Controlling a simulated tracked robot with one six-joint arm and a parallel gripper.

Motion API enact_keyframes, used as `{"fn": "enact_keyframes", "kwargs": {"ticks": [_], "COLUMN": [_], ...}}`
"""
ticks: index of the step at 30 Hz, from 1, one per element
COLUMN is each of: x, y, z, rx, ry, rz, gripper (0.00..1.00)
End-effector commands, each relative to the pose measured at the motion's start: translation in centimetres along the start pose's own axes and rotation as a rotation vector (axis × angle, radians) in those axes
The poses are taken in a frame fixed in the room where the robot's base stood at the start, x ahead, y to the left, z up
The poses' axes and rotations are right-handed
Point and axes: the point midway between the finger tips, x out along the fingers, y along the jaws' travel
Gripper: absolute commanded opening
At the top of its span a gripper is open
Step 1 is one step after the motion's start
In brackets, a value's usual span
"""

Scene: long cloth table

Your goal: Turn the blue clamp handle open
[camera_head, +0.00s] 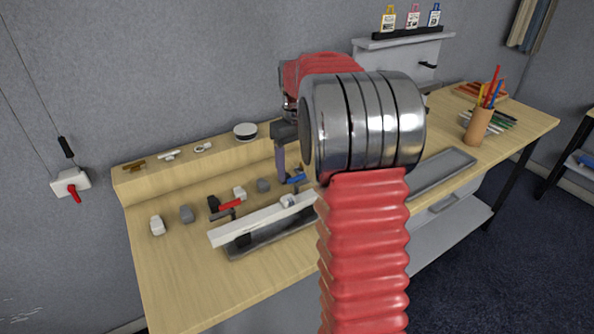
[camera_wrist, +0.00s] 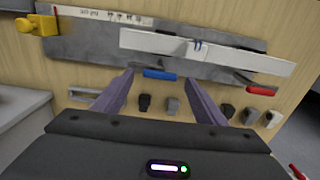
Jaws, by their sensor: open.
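The blue clamp handle (camera_wrist: 160,74) lies flat along the near edge of a grey metal plate (camera_wrist: 85,32) in the wrist view. In the head view the blue handle (camera_head: 297,179) shows beside a long white bar (camera_head: 262,219), partly hidden by my arm. My gripper (camera_wrist: 160,79) is open, with its two purple-grey fingers apart and one tip toward each end of the blue handle. Nothing is held between them. In the head view one finger of my gripper (camera_head: 281,164) points down close to the handle. Whether the fingers touch it I cannot tell.
A red clamp handle (camera_wrist: 262,90) sits right of the blue one in the wrist view, also by the white bar (camera_wrist: 205,52). Several small blocks (camera_wrist: 171,105) stand on the wood nearby. A yellow part (camera_wrist: 28,24) is at the plate's left end. A pencil cup (camera_head: 478,126) stands farther off.

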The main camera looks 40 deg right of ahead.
Motion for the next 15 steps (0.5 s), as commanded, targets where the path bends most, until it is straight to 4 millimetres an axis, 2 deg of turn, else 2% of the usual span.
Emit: {"fn": "enact_keyframes", "kwargs": {"ticks": [15], "x": [-8.9], "y": [0.0], "z": [-0.1], "rx": [0.0], "ry": [0.005], "rz": [0.002], "gripper": [0.66]}}
